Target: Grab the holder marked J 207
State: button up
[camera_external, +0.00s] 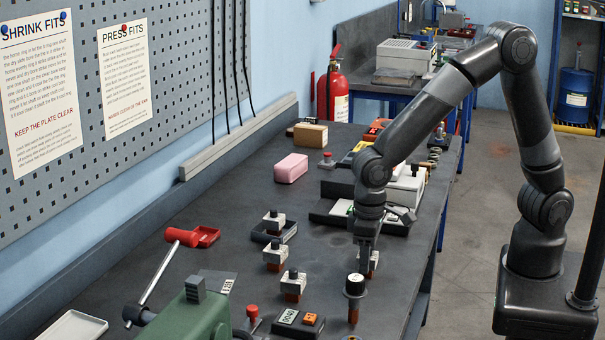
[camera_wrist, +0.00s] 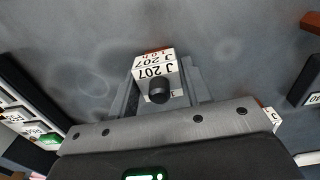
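The holder marked J 207 (camera_wrist: 155,72) is a small white block with a black round knob and a reddish-brown band at its far edge. It stands on the dark bench between the two fingers of my gripper (camera_wrist: 160,92), one finger close on each side. I cannot tell whether both fingers press on it. In the external view my gripper (camera_external: 367,243) points straight down at bench height. The holder (camera_external: 373,260) is mostly hidden there behind the fingers.
Similar white-topped holders (camera_external: 275,254) stand to the left on the bench (camera_external: 215,255). A pink block (camera_external: 291,168) and flat trays (camera_external: 333,215) lie farther back. The bench's right edge is nearby.

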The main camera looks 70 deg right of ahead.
jog(key=c, duration=0.9)
jog(key=shift+r, duration=0.1)
